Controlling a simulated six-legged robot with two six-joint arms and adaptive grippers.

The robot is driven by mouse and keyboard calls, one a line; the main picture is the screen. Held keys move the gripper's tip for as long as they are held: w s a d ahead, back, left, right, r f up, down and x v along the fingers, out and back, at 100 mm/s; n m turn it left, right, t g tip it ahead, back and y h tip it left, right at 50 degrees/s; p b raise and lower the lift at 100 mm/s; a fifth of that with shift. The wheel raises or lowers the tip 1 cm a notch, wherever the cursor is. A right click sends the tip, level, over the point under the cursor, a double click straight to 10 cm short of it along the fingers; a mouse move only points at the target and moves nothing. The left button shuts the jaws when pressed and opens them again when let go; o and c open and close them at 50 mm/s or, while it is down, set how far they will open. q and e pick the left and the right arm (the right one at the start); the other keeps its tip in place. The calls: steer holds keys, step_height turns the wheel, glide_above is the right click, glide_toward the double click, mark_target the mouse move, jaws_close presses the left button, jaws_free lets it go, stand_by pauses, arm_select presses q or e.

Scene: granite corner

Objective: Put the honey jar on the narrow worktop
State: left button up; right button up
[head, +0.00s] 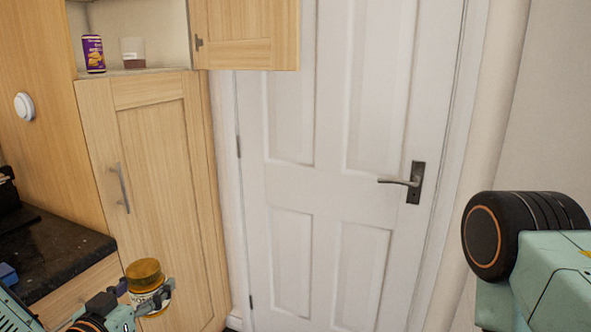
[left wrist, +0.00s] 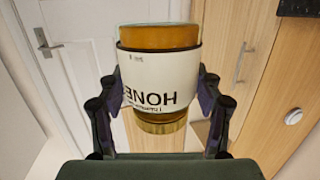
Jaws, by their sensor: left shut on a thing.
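The honey jar (left wrist: 160,75) is amber with a white label that shows part of the word HONEY and a gold lid. In the left wrist view my left gripper (left wrist: 160,100) has a finger on each side of it and is shut on it. In the head view the jar (head: 147,280) is at the lower left, held in my left gripper (head: 143,296) in front of the wooden cupboard. A dark speckled worktop (head: 62,250) lies at the left, apart from the jar. My right gripper is not in view; only part of my right arm shows.
A tall wooden cupboard door (head: 160,180) stands behind the jar. Above it, an open shelf holds a purple can (head: 93,54) and a small glass jar (head: 133,53). An upper cupboard door (head: 247,35) stands open. A white door (head: 330,170) with a dark handle is shut.

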arm_select(q)
steer(key=s+d+f+m+g+h+b, duration=0.1)
steer(key=s+d+f+m+h+b, duration=0.2)
steer(key=s+d, duration=0.7)
step_height(320, 180, down, 2)
steer(key=shift+s+d+f+m+g+h, duration=0.25)
steer(key=shift+s+m+h, duration=0.25)
steer(key=shift+s+h, duration=0.7)
steer(key=shift+w+a, duration=0.15)
steer(key=shift+w, duration=0.05)
steer(key=shift+s, duration=0.1)
